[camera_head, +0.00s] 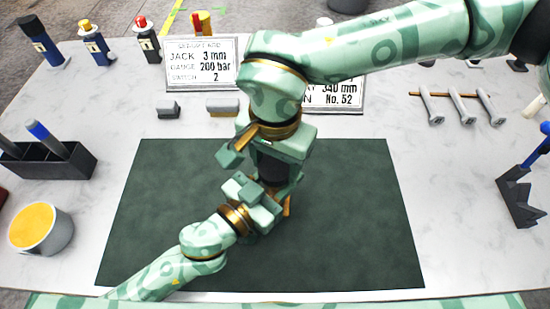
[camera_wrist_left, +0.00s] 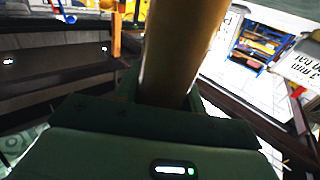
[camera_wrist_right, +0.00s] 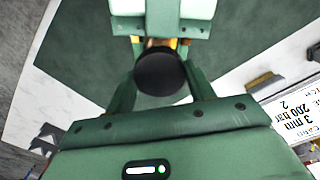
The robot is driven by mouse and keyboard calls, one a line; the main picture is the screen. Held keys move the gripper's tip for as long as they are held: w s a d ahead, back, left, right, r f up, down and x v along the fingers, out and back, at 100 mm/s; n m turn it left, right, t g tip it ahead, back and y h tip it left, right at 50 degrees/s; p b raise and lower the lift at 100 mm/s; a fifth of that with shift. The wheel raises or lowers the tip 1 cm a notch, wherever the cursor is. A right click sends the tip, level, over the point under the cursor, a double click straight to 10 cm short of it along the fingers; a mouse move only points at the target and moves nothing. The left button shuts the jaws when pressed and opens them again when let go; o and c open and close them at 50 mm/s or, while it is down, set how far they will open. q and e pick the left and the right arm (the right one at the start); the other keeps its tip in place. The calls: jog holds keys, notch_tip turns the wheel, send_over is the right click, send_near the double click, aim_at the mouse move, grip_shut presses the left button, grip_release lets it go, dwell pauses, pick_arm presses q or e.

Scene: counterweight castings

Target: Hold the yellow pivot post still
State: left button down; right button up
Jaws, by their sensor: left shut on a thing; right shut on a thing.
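The yellow pivot post (camera_wrist_left: 178,55) rises between the fingers of my left gripper (camera_wrist_left: 165,98) in the left wrist view. The left gripper (camera_head: 262,198) is shut on it, low over the dark green mat (camera_head: 350,220). My right gripper (camera_head: 262,150) is above the left one, pointing down. It is shut on a black round piece (camera_wrist_right: 160,72), which also shows as a dark cylinder (camera_head: 272,166) between the two grippers in the head view. Yellow bits show just behind this piece in the right wrist view. My arms hide most of the post in the head view.
A sign (camera_head: 201,60) and a partly hidden second sign stand at the back. Grey blocks (camera_head: 168,109) lie before them. A dark holder (camera_head: 48,160) and a yellow-filled pot (camera_head: 40,228) are at left; a dark bracket (camera_head: 520,197) is at right. The mat's sides are clear.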

jog(key=m, duration=0.9)
jog(key=shift+m, duration=0.3)
jog(key=m, duration=0.5)
jog(key=o, duration=1.1)
jog(key=shift+c, duration=0.2)
jog(key=shift+s, duration=0.15)
jog(key=shift+r, duration=2.25)
